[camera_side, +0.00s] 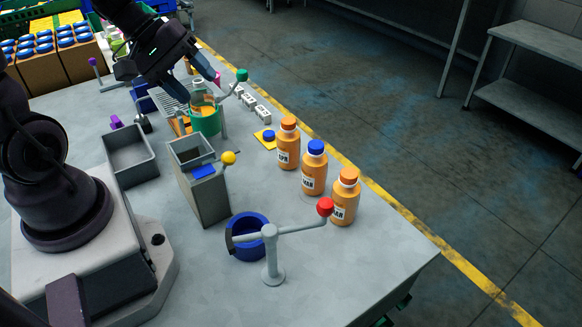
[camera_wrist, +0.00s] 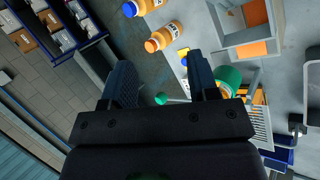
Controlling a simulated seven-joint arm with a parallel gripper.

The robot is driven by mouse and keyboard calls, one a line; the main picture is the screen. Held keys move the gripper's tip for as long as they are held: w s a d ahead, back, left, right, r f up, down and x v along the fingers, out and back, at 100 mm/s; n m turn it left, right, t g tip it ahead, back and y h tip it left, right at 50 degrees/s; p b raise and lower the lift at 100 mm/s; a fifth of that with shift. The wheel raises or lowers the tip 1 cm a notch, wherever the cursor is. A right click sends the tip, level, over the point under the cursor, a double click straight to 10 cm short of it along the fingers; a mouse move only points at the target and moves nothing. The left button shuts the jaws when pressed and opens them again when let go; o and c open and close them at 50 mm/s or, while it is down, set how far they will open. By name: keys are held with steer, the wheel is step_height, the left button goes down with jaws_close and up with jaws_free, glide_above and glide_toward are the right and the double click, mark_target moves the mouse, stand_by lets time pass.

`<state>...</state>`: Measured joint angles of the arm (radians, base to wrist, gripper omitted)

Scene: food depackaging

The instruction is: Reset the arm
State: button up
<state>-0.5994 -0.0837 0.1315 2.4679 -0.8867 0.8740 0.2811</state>
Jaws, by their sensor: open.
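In the side view my gripper (camera_side: 199,86) is at the back of the table, above and close to a green cylindrical holder (camera_side: 206,125) with something orange in it. Its two dark fingers are apart. I cannot tell whether a finger touches the holder.
Three orange bottles (camera_side: 313,170) stand along the right table edge. A red-knobbed lever (camera_side: 325,207) stands beside a blue ring (camera_side: 262,243). A grey box (camera_side: 207,192), an open grey tray (camera_side: 127,165) and a green-knobbed lever (camera_side: 242,75) are nearby. The front right table is clear.

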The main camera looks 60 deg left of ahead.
steer(key=s+d+r+m+y, duration=0.4)
steer(key=d+r+m, duration=0.4)
steer(key=m, duration=0.4)
steer(key=shift+s+d+r+y, duration=0.3)
steer(key=shift+s+r+y, duration=0.1)
steer(key=shift+s+r, duration=0.3)
